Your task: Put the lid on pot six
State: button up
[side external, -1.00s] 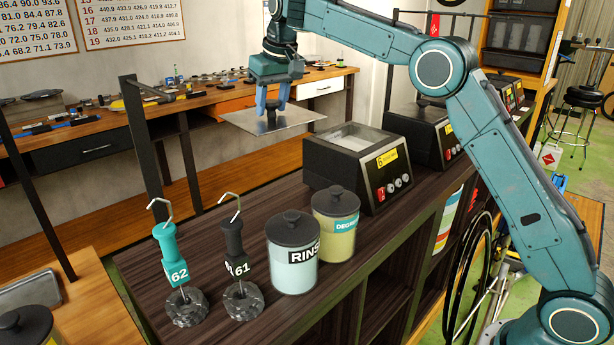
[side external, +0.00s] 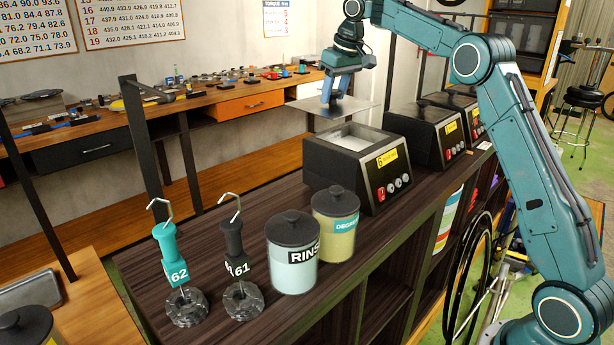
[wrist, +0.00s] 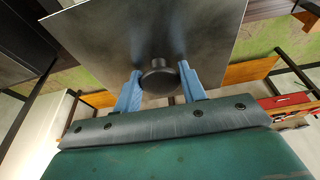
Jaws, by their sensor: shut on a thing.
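My gripper (side external: 332,97) is shut on the dark round knob of a flat square metal lid (side external: 362,106). In the wrist view the blue fingers (wrist: 160,88) stand on both sides of the knob (wrist: 160,77), and the lid's plate (wrist: 110,35) spreads out beyond them.
Other dark pots (side external: 428,133) stand behind pot six on the same shelf. A rinse jar (side external: 292,265), a degreaser jar (side external: 335,228) and two hooked chain holders (side external: 232,240) stand in front. A workbench (side external: 90,150) runs along the wall.

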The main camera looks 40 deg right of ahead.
aim_at(359, 103)
jog(key=shift+s+d+f, duration=0.1)
jog(key=shift+s+d, duration=0.45)
jog(key=shift+d, duration=0.3)
jog(key=shift+s+d+r, duration=0.1)
jog(key=shift+s+d, duration=0.45)
jog(key=shift+d, duration=0.35)
jog(key=shift+s+d+f, duration=0.1)
jog(key=shift+s+d, duration=0.45)
jog(key=shift+d, duration=0.3)
jog(key=shift+w+a+f, duration=0.1)
jog(key=shift+a+f, duration=0.05)
jog(key=shift+f, duration=2.3)
jog(key=shift+f, duration=0.15)
jog(key=shift+f, duration=1.65)
jog(key=o, duration=1.2)
jog(key=shift+c, duration=0.2)
